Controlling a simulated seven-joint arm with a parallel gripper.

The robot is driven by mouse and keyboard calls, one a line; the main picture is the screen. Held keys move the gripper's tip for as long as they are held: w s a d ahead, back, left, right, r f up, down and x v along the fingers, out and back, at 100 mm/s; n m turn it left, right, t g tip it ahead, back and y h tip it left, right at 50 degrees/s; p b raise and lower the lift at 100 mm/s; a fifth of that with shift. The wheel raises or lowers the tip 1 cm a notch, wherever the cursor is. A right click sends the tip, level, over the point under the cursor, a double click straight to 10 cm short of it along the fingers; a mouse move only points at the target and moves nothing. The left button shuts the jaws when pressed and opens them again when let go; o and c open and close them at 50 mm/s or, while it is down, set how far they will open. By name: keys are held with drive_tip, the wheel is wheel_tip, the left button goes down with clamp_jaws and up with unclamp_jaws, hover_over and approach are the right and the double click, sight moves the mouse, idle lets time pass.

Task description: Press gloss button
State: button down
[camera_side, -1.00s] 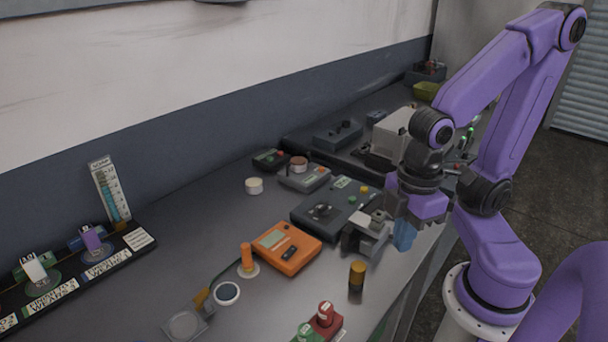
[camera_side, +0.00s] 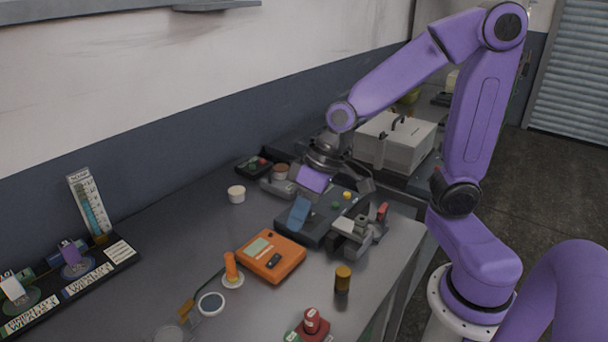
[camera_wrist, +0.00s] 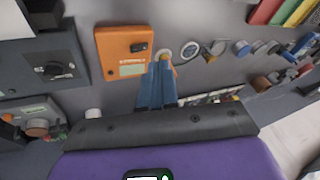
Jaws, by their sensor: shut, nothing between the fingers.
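No label reading "gloss" can be made out, so I cannot tell for certain which button it is. An orange handheld meter (camera_side: 271,257) with a pale display and a dark button (camera_side: 274,261) lies on the bench. In the wrist view the orange meter (camera_wrist: 112,42) is just beyond my fingers, and its dark button (camera_wrist: 138,47) is unobstructed. My gripper (camera_side: 297,222) has its blue fingers together and empty. It hangs in front of the dark grey control box (camera_side: 330,228) and hides its knob in the side view.
An orange cylinder (camera_side: 231,266) on a white disc stands left of the meter. An amber jar (camera_side: 343,279) and a red stamp-like piece (camera_side: 311,321) stand toward the front edge. A white cup (camera_side: 236,194) is behind. A grey case (camera_side: 396,143) stands at the back right.

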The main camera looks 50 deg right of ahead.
drive_tip(key=w+d+m+t+h, duration=0.1)
drive_tip(key=w+d+m+t, duration=0.1)
drive_tip(key=w+d+m, duration=0.45)
drive_tip(key=w+d+m+t+h, duration=0.1)
drive_tip(key=w+d+m+t, duration=0.15)
drive_tip(key=w, duration=0.65)
drive_tip(key=w+d+m+h, duration=0.2)
drive_tip(key=d+m+h, duration=0.1)
drive_tip(key=d, duration=0.7)
drive_tip(key=w+d+m+t+h, duration=0.1)
drive_tip(key=d+m, duration=0.4)
drive_tip(key=d, duration=0.6)
drive_tip(key=shift+w+m+h, duration=0.3)
drive_tip(key=shift+w+h, duration=0.55)
drive_tip(key=shift+h, duration=0.15)
drive_tip(key=shift+d+t, duration=0.1)
drive_tip(key=shift+t, duration=0.15)
drive_tip(key=shift+f, duration=4.4)
drive_tip(key=shift+f, duration=0.15)
drive_tip(key=shift+f, duration=0.3)
